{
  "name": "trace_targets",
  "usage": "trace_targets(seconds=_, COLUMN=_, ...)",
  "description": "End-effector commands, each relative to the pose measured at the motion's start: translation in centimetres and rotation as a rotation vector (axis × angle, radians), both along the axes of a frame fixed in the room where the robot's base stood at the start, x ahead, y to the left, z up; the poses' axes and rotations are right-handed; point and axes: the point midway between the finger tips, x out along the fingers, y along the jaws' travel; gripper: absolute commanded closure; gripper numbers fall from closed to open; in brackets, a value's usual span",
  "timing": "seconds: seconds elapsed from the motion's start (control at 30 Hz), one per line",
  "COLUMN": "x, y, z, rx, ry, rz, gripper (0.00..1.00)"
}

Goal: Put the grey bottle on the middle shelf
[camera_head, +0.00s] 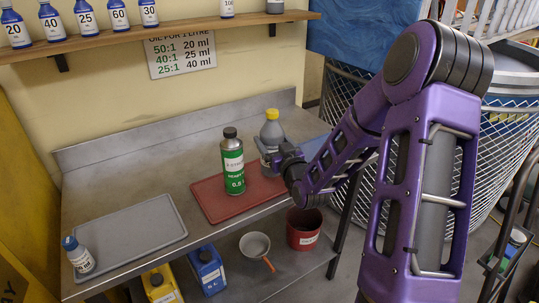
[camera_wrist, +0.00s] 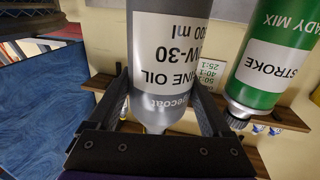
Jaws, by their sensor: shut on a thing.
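The grey bottle (camera_head: 271,135) with a yellow cap stands upright at the back of the red mat (camera_head: 215,203). Its lower part is partly hidden by my gripper (camera_head: 283,162), so I cannot tell whether its base touches the mat. In the wrist view, which looks upside down, the grey bottle (camera_wrist: 170,60) with its white oil label lies between both fingers of my gripper (camera_wrist: 168,100), which is shut on it. A wooden wall shelf (camera_head: 160,31) shows at the head view's top; wooden shelves (camera_wrist: 275,117) also appear in the wrist view. Which is the middle one is unclear.
A green bottle (camera_head: 232,165) stands close left of the grey one. A grey tray (camera_head: 130,235) and small white bottle (camera_head: 78,256) are at the bench's left. Several blue bottles line the wall shelf. A red bucket (camera_head: 304,230) and pan (camera_head: 255,245) sit below the bench.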

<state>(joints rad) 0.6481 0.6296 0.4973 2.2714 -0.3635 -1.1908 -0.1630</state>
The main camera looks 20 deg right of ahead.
Motion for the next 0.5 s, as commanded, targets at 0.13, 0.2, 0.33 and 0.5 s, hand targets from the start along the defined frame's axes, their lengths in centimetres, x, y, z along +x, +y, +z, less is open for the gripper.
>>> trace_targets(seconds=0.13, x=0.0, y=0.0, z=-2.1, rx=0.003, ry=0.000, rz=0.001, gripper=1.00)
trace_targets(seconds=0.2, x=0.0, y=0.0, z=-3.0, rx=0.002, ry=-0.001, rz=0.001, gripper=1.00)
trace_targets(seconds=0.33, x=0.0, y=0.0, z=-3.8, rx=0.000, ry=-0.002, rz=0.000, gripper=1.00)
trace_targets(seconds=0.5, x=0.0, y=0.0, z=-3.8, rx=-0.001, ry=-0.004, rz=0.000, gripper=1.00)
